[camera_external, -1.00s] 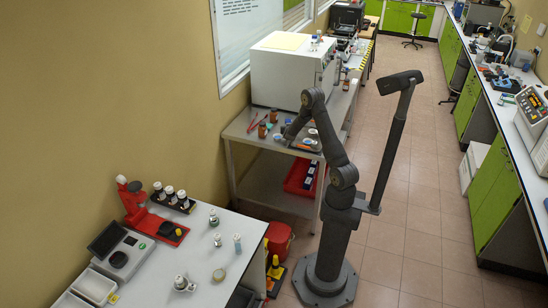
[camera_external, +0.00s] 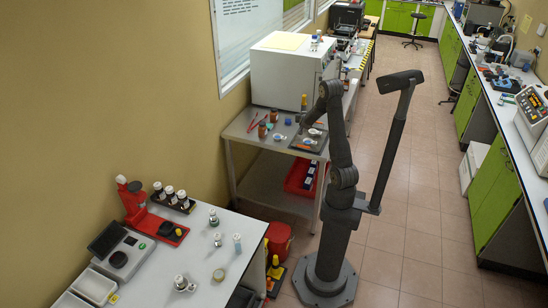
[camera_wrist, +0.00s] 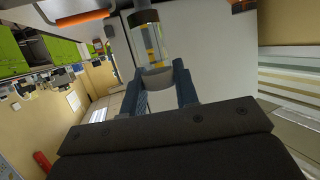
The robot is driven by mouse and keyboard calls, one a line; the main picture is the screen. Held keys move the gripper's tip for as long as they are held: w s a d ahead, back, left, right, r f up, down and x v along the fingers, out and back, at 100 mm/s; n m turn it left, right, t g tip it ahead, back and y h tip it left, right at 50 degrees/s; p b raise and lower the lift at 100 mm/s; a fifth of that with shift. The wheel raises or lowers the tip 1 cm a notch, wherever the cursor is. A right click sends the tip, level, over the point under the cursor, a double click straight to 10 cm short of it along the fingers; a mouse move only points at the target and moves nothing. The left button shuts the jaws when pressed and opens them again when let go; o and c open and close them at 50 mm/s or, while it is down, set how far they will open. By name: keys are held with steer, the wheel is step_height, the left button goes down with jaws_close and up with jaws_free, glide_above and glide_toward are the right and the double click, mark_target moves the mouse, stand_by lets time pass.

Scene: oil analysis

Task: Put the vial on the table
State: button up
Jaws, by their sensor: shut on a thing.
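My gripper (camera_wrist: 158,72) is shut on the vial (camera_wrist: 150,42) in the wrist view. The vial is clear with yellow liquid and a pale end between my two fingers. In the external view my gripper (camera_external: 304,117) is raised above the metal table (camera_external: 250,138), with the yellowish vial (camera_external: 304,101) small beside it. The vial looks clear of the table, though its exact height is hard to judge.
A dark tray (camera_external: 318,140) with small dishes lies below my gripper. Brown bottles (camera_external: 262,129) and red tongs (camera_external: 252,122) are on its left. A large white oven (camera_external: 288,72) stands behind. The table's front left is fairly bare.

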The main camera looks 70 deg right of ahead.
steer(key=s+d+r+n+t, duration=0.15)
steer(key=s+d, duration=0.25)
steer(key=d, duration=0.5)
steer(key=s+d+r, duration=0.2)
steer(key=s+d, duration=0.1)
steer(key=d, duration=0.6)
steer(key=s+d+f+m+g, duration=0.1)
steer(key=s+d+f+g, duration=0.1)
steer(key=s+d, duration=1.25)
steer(key=shift+t, duration=0.25)
steer(key=shift+w+d+f, duration=0.2)
steer(key=shift+w+f, duration=1.35)
steer(key=shift+f, duration=0.25)
steer(key=shift+w+d+f, duration=0.2)
steer(key=shift+w+f, duration=1.35)
steer(key=shift+f, duration=0.3)
steer(key=shift+w+d+f, duration=0.2)
steer(key=shift+w+f, duration=1.35)
steer(key=shift+f, duration=0.25)
